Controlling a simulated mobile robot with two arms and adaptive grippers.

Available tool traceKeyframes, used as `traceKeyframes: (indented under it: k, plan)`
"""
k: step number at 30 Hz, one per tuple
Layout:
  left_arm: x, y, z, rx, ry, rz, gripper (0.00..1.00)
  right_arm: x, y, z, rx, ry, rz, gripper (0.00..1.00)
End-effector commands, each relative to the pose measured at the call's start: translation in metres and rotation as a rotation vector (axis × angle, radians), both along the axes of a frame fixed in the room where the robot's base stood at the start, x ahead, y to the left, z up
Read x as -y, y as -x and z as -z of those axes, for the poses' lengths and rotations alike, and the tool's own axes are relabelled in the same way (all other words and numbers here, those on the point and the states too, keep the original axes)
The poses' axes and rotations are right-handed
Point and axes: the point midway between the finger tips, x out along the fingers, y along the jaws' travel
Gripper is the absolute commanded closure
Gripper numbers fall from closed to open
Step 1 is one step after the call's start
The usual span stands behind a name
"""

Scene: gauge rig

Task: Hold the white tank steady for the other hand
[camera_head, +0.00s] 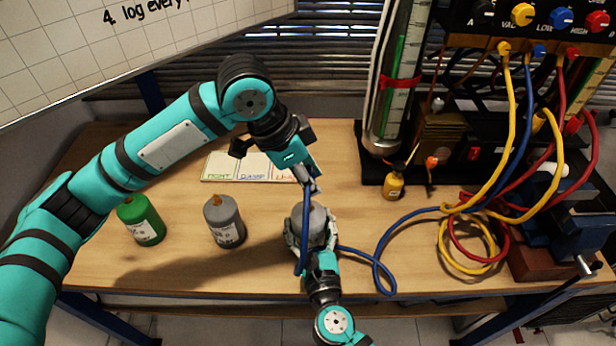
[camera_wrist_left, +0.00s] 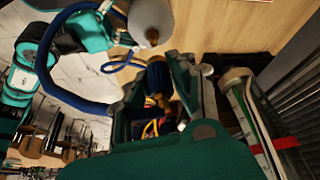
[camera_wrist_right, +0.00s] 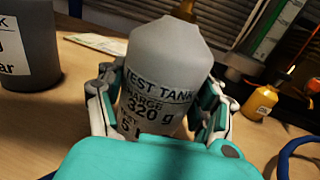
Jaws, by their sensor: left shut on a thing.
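The white tank (camera_head: 318,217) stands upright on the bench; its label reads TEST TANK in the right wrist view (camera_wrist_right: 158,90). My right gripper (camera_head: 311,232) is shut around its sides, with a finger against each side. My left gripper (camera_head: 308,180) is above and behind the tank, shut on the end of the blue hose (camera_head: 304,235). A dark hose end with brass parts (camera_wrist_left: 156,82) shows between its fingers in the left wrist view. The hose hangs down beside the tank. The tank's top is apart from the left gripper.
A green tank (camera_head: 141,222) and a grey tank (camera_head: 223,222) stand to the left. A labelled card (camera_head: 225,167) lies behind. A small yellow bottle (camera_head: 394,186), the gauge rig (camera_head: 462,150), coiled hoses (camera_head: 470,255) and a blue vise (camera_head: 580,215) are on the right.

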Motion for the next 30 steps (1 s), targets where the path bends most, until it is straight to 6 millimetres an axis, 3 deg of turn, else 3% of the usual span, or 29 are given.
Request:
traceKeyframes:
  k: [1, 6, 17, 20, 30]
  plan:
    - [0.000, 0.000, 0.000, 0.000, 0.000, 0.000, 1.00, 0.001, 0.000, 0.001, -0.002, 0.001, 0.002, 0.27]
    - [0.000, 0.000, 0.000, 0.000, 0.000, 0.000, 1.00, 0.001, 0.000, 0.001, -0.001, 0.001, 0.001, 0.04]
    - [0.000, 0.000, 0.000, -0.001, 0.000, 0.000, 1.00, 0.001, 0.004, 0.001, -0.001, 0.001, 0.000, 0.04]
    - [0.000, 0.000, 0.000, -0.001, 0.000, 0.000, 1.00, 0.004, 0.016, 0.001, -0.002, 0.002, 0.000, 0.04]
    - [0.000, 0.000, 0.000, 0.000, 0.000, 0.000, 1.00, 0.018, 0.086, 0.001, -0.004, 0.002, -0.001, 0.04]
